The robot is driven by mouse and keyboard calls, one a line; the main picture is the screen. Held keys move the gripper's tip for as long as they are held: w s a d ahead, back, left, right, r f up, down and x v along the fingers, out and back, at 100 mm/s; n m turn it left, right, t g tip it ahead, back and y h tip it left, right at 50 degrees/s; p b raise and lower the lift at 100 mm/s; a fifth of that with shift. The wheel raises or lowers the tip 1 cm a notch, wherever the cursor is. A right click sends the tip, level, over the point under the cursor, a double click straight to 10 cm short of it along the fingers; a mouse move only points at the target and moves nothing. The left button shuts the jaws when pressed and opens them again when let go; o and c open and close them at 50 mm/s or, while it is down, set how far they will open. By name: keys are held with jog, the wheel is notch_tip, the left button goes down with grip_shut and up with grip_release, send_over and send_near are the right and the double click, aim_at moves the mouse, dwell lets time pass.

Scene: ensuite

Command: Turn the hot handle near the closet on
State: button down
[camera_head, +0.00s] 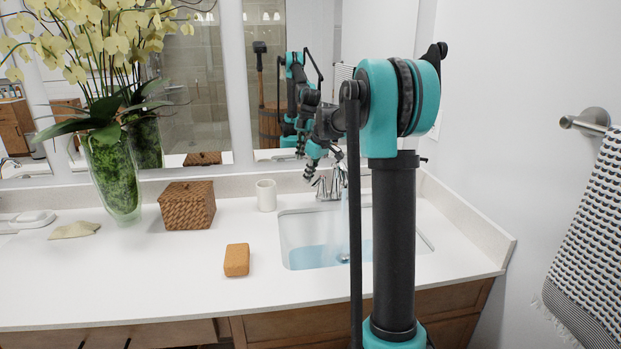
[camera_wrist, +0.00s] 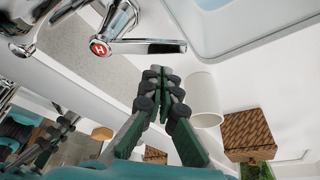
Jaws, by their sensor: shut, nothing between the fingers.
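The hot handle is a chrome lever (camera_wrist: 150,46) with a red H cap (camera_wrist: 99,47), seen close in the wrist view. My gripper (camera_wrist: 165,76) is shut and empty, its fingertips just below the lever in that picture; I cannot tell if they touch it. In the head view my gripper (camera_head: 309,176) points down at the left side of the chrome faucet (camera_head: 335,185). My arm hides part of the faucet. A pale bluish streak like running water shows above the sink (camera_head: 297,240), which holds blue water.
A white cup (camera_head: 266,195) stands close left of the faucet, also near my fingers in the wrist view (camera_wrist: 203,98). A woven box (camera_head: 187,205), glass vase (camera_head: 112,180) and orange soap (camera_head: 236,260) are on the counter. The mirror is behind; a towel (camera_head: 590,240) hangs right.

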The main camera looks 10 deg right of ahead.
notch_tip(320, 180, up, 10)
jog(key=s+d+f+m+t, duration=0.1)
jog(key=s+d+m+t, duration=0.3)
jog(key=s+d+m, duration=0.8)
jog(key=w+a+f+m, duration=0.2)
jog(key=w+a+f, duration=0.5)
jog(key=w+f, duration=0.1)
jog(key=shift+a+f+h, duration=0.3)
jog(key=shift+f+h, duration=0.1)
jog(key=shift+f, duration=0.25)
